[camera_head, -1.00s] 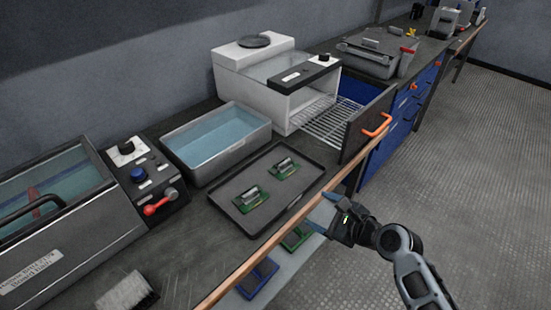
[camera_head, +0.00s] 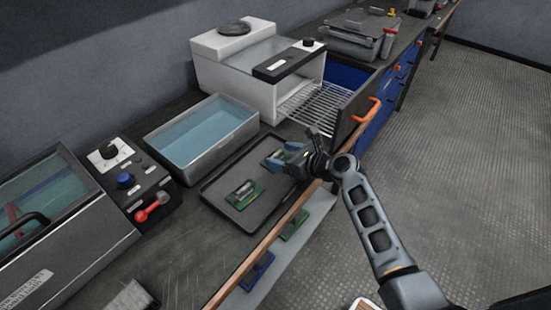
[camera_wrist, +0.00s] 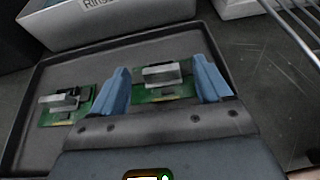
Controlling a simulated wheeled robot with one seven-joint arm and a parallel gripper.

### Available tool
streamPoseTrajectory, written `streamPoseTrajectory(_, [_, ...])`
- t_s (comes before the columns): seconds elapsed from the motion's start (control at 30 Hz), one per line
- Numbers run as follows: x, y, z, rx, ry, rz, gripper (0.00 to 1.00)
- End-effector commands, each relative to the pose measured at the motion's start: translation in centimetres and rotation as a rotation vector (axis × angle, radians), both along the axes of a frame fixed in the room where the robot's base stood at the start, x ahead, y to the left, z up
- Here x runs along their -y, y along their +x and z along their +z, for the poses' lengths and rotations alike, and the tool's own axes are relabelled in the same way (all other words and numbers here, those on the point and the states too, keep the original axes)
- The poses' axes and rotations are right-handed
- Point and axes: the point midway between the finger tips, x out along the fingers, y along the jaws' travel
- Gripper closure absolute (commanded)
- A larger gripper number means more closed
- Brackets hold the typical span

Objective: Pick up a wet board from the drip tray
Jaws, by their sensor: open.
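The dark drip tray (camera_head: 236,215) lies on the bench and holds two green boards with grey parts on them. The nearer board (camera_head: 243,194) lies in the tray's left part and shows at left in the wrist view (camera_wrist: 66,106). The farther board (camera_head: 267,160) is partly hidden by my gripper in the head view. In the wrist view this farther board (camera_wrist: 163,88) lies between and beyond my fingertips. My gripper (camera_wrist: 163,80) is open and empty, with blue fingers on either side of that board; it also shows over the tray's right part (camera_head: 283,157). Contact cannot be told.
A water-filled rinse basin (camera_head: 203,135) stands behind the tray. A white oven-like unit with an open front and wire rack (camera_head: 318,104) stands to the right, its dark door with an orange handle (camera_head: 366,110) open. A wooden rail (camera_head: 262,247) edges the bench.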

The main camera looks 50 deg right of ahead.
Motion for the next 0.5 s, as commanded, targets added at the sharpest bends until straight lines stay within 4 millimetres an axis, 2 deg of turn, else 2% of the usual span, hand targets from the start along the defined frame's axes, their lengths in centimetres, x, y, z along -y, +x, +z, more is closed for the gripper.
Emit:
streamPoseTrajectory(0.1, [0.04, 0.69, -0.34, 0.000, 0.000, -0.001, 0.22])
streamPoseTrajectory(0.33, [0.03, 0.75, -0.35, 0.000, -0.002, -0.001, 0.22])
streamPoseTrajectory(0.5, [0.02, 0.74, -0.35, -0.001, -0.002, -0.001, 0.39])
